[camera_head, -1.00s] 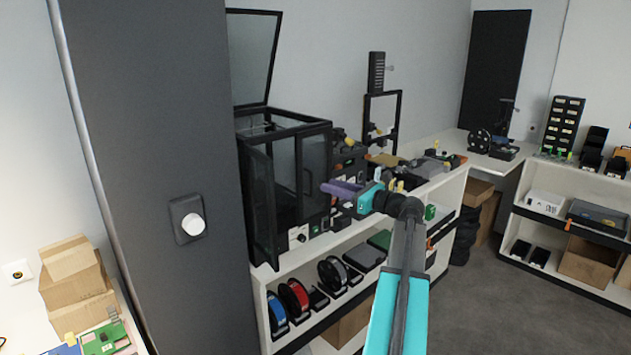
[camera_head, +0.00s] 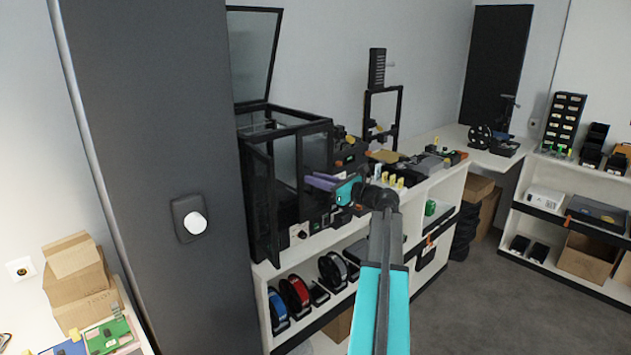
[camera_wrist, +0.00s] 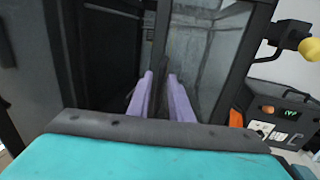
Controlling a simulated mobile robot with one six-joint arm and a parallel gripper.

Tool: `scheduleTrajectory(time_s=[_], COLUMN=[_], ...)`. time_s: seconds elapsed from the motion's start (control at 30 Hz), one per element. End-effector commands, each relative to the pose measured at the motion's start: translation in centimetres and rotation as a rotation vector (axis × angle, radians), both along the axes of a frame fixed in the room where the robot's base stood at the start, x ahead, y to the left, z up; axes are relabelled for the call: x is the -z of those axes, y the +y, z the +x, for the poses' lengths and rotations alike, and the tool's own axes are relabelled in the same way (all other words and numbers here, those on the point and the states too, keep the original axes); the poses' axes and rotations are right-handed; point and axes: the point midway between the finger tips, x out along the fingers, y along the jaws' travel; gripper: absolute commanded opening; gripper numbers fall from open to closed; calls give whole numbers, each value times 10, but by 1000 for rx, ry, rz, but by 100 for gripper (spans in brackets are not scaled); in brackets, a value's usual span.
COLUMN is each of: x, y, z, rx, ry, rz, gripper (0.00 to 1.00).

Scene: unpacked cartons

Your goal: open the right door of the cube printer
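The cube printer (camera_head: 283,131) is a black-framed enclosure with glass panels on the white shelf unit, its top lid raised. Its left door (camera_head: 262,205) stands swung outward. Its right door (camera_head: 314,165), a dark-framed glass panel, looks closed or nearly so; it also shows in the wrist view (camera_wrist: 205,55). My gripper (camera_head: 310,180) has purple fingers and is at the front of the printer, close to the right door. In the wrist view its fingers (camera_wrist: 161,75) are parallel with a narrow gap, pointing at the door's left edge. Whether they touch it is unclear.
A small black device with an orange-lit display (camera_wrist: 270,120) stands right of the printer, with a yellow knob (camera_wrist: 309,49) above it. A dark grey column (camera_head: 160,120) blocks the left side. The floor at right is clear.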

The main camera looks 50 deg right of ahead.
Motion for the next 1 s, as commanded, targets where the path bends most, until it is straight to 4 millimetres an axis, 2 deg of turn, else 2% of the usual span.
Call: scheduleTrajectory(time_s=[0.03,0.1,1.0], x=[0,0,0], y=[0,0,-1], z=[0,0,-1], rx=[0,0,1], ry=[0,0,0], rz=[0,0,0], gripper=[10,0,0])
